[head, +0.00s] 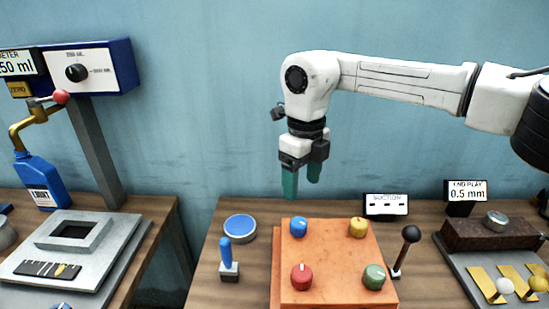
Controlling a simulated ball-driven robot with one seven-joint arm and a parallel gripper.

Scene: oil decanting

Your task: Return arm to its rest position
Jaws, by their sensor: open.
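My gripper (302,181) hangs at the end of my white arm, pointing down, with two green fingers. The fingers are apart and nothing shows between them. The gripper is in the air above the back of the wooden table, over and behind the orange block (329,262). The arm comes in from the right edge and bends down at its white wrist joint. The gripper appears to touch nothing.
The orange block carries blue, yellow, red and green knobs. A blue lever (227,255), a round blue disc (240,228), a black-knobbed lever (407,250) and a suction sign (386,205) stand around it. A meter post (92,150) and blue jug (39,181) stand left.

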